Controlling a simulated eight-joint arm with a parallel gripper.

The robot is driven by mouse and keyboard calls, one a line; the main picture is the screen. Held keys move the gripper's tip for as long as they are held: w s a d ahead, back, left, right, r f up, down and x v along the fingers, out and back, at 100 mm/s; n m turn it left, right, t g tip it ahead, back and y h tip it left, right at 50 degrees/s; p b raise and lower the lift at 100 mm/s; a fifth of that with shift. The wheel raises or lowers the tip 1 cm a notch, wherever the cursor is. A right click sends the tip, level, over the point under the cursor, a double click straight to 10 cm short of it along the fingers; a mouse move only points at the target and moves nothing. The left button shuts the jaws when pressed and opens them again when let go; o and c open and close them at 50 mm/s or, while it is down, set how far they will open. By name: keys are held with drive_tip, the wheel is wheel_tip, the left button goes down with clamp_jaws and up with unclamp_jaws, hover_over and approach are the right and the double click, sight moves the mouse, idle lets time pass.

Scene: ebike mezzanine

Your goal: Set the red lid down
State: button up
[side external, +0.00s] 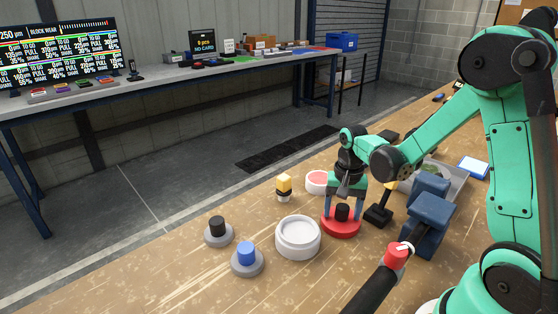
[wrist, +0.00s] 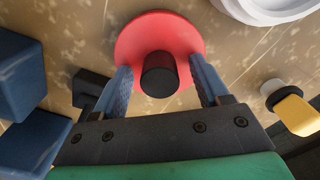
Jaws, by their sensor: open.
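The red lid (side external: 340,226) is a round red disc with a black knob (side external: 342,212) on top. It appears to lie flat on the wooden bench (side external: 180,268), just right of a white round pot (side external: 298,238). In the wrist view the red lid (wrist: 150,42) is at the top centre, with its knob (wrist: 160,74) between the two blue fingers. My gripper (side external: 343,208) points down over the lid with a finger on each side of the knob. In the wrist view my gripper (wrist: 162,86) is open, with gaps between the knob and both fingers.
Grey discs with a black knob (side external: 218,230) and a blue knob (side external: 247,260) stand at left. A yellow-topped piece (side external: 284,187) and a white-and-red round container (side external: 318,182) are behind. Dark blue blocks (side external: 430,220) stand close at right. The bench's front left is clear.

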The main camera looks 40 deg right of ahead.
sight(343, 207)
wheel_tip(343, 207, up, 12)
drive_tip(key=s+a+n+t, duration=0.2)
drive_tip(key=a+n+t, duration=0.5)
drive_tip(key=a+n, duration=0.3)
drive_tip(key=shift+s+a+n, duration=0.2)
drive_tip(key=shift+a+n, duration=0.2)
drive_tip(key=shift+a, duration=0.4)
